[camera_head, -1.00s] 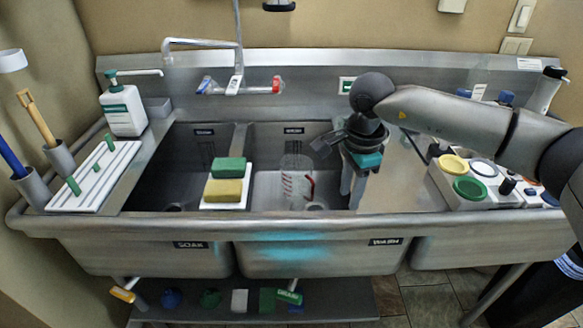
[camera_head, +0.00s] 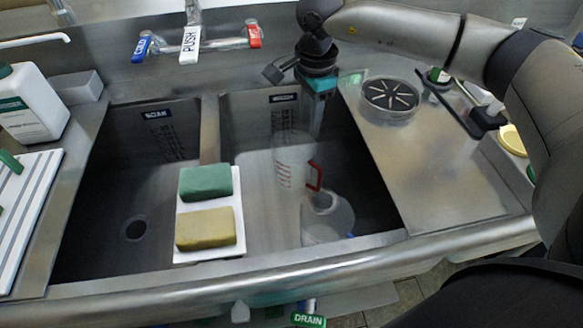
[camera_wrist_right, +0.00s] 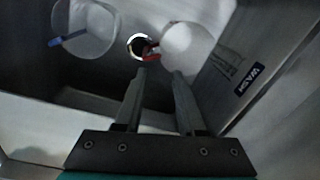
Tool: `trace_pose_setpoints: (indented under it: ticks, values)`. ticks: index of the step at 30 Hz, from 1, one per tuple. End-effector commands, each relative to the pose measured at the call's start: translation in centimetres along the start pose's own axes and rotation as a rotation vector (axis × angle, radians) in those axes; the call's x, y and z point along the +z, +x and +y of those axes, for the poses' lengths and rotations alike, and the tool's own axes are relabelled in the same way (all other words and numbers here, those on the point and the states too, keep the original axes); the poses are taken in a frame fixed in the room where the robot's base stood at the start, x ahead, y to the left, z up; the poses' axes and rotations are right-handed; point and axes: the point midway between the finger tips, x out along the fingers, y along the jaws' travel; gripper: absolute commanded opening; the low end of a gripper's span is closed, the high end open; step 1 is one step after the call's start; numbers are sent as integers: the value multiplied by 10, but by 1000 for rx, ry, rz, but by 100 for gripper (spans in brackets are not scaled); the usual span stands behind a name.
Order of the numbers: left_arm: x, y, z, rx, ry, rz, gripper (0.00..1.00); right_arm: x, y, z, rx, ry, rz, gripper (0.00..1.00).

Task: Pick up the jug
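The clear jug (camera_head: 290,165) with red markings and a red handle (camera_head: 315,175) stands in the right basin. In the right wrist view the jug (camera_wrist_right: 188,50) shows as a pale round shape, its red handle facing the drain hole. My right gripper (camera_head: 317,125) points down over the back right of that basin, to the right of the jug and apart from it. In the right wrist view its two fingers (camera_wrist_right: 160,75) are spread with nothing between them. My left gripper is not in view.
A clear rounded container (camera_head: 328,222) with a blue part sits in front of the jug. Green and yellow sponges (camera_head: 205,183) lie on a white tray (camera_head: 208,252) at the basin divider. The tap (camera_head: 190,40) is behind. A round strainer (camera_head: 390,98) lies on the right counter.

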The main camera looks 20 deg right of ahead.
Motion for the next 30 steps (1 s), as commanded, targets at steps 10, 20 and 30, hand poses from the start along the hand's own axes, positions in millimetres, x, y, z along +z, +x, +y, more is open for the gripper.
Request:
trace_pose_setpoints:
  ticks: [10, 20, 30]
  values:
    - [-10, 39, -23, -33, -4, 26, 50, 0, 41, 2, 0, 0, 0, 39]
    - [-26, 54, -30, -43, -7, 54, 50, 0, 102, 3, 3, 1, 0, 39]
    - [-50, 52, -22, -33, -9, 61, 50, 0, 136, 2, 0, 0, 0, 39]
